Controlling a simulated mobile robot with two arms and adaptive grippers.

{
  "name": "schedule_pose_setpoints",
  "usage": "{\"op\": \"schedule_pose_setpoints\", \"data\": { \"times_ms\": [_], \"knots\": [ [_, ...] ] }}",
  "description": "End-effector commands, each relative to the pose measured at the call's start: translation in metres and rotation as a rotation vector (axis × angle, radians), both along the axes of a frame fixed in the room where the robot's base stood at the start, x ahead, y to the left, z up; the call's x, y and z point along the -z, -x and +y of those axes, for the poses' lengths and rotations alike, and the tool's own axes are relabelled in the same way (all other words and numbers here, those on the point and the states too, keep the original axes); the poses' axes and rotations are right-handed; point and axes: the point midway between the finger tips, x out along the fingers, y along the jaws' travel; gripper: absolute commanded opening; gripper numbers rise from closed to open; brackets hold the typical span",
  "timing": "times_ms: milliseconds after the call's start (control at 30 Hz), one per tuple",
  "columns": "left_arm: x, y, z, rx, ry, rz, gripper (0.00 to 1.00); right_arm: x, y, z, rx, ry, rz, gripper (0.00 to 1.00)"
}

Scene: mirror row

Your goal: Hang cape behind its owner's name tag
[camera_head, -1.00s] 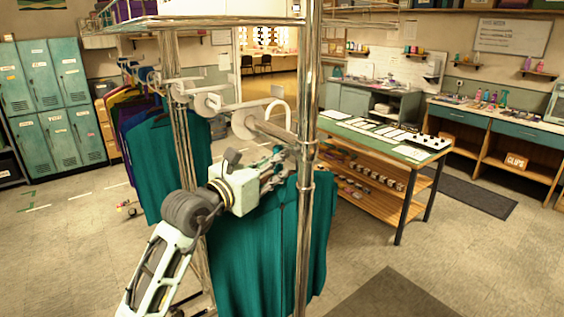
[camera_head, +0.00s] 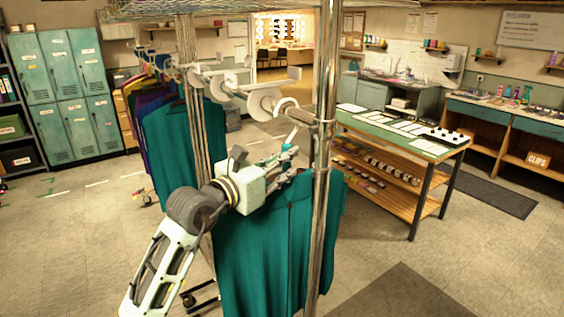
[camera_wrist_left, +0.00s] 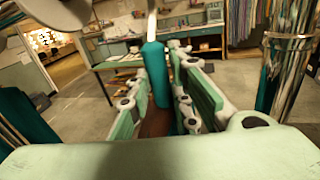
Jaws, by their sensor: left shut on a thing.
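My left gripper (camera_head: 287,157) is shut at the neck of a teal cape (camera_head: 265,245), which hangs straight down below it, behind a chrome post (camera_head: 322,180). In the left wrist view the jaws (camera_wrist_left: 180,90) close around a teal, upright piece of the cape (camera_wrist_left: 156,75) with a pale stem above it. White disc tags (camera_head: 265,103) and (camera_head: 215,88) sit along the rail above the gripper. No name on them is readable from here. I cannot tell whether the held cape's hook touches the rail. My right gripper is not in view.
Another teal cape (camera_head: 180,145) hangs farther back on the rack, with purple and yellow ones beyond. A green-topped work table (camera_head: 400,135) stands to the right. Teal lockers (camera_head: 70,95) line the left wall. The floor between rack and lockers is mostly open.

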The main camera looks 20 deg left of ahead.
Motion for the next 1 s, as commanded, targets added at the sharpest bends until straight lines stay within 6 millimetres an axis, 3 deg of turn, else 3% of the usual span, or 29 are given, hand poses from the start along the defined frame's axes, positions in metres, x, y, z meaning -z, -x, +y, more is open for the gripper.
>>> {"op": "schedule_pose_setpoints", "data": {
  "times_ms": [200, 233, 467, 667, 933, 1000],
  "knots": [
    [-0.0021, 0.0002, 0.0001, -0.001, 0.002, -0.005, 0.00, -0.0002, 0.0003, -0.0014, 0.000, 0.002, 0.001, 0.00],
    [-0.0021, 0.0002, 0.0001, -0.001, 0.002, -0.005, 0.20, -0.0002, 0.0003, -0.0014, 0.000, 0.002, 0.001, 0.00],
    [-0.0012, 0.0000, 0.0000, 0.000, 0.001, -0.003, 0.41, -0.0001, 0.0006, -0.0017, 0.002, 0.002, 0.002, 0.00],
    [-0.0005, 0.0000, 0.0000, 0.000, 0.000, -0.001, 0.41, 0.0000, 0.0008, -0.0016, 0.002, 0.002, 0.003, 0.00],
    [0.0008, -0.0002, -0.0001, 0.000, 0.000, 0.002, 0.62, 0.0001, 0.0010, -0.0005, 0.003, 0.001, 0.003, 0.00],
    [0.0005, -0.0001, -0.0001, 0.000, 0.000, 0.001, 0.62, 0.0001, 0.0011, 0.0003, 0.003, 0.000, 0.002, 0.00]
  ]
}}
